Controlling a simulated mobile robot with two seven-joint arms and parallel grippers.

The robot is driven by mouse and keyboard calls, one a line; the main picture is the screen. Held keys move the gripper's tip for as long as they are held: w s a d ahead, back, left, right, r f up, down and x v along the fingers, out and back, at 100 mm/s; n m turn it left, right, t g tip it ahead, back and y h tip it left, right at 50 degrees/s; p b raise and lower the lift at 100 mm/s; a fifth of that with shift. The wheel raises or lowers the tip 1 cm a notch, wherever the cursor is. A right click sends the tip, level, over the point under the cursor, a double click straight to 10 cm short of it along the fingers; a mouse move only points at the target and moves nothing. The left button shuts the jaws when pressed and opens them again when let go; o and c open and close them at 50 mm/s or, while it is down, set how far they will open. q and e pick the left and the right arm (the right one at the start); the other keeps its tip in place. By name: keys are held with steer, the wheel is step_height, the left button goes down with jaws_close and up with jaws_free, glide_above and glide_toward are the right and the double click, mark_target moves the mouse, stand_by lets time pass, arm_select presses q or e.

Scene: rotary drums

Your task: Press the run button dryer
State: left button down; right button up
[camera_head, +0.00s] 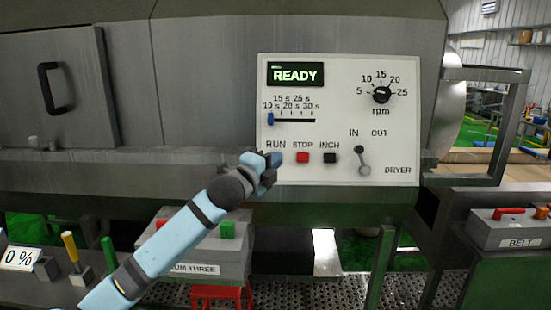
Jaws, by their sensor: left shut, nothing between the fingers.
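A white control panel (340,100) is fixed on the grey machine and shows a green READY display (295,74). Under the RUN label, the run button (277,158) is mostly hidden by my left gripper (270,165), which is shut with its tip at the button. I cannot tell whether it touches it. To the right are a red STOP button (303,158) and a black INCH button (330,158). A lever (362,162) stands above the DRYER label, with IN and OUT marks. My right gripper is not in view.
A rpm knob (381,95) and a blue time slider (270,118) are on the panel. A DRUM THREE box (210,262) with a green button sits below my arm. A BELT box (512,230) stands at the right. Yellow and green levers (70,247) are at the lower left.

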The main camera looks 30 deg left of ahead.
arm_select(q)
steer(key=w+a+f+b, duration=0.1)
steer(key=w+a+f, duration=0.2)
steer(key=w, duration=0.4)
steer(key=shift+a+b, duration=0.35)
steer(key=shift+a, duration=0.25)
stand_by(0.6)
stand_by(1.0)
steer(key=shift+w+a+f, duration=0.2)
steer(key=shift+w+a, duration=0.05)
steer(key=shift+w, duration=0.1)
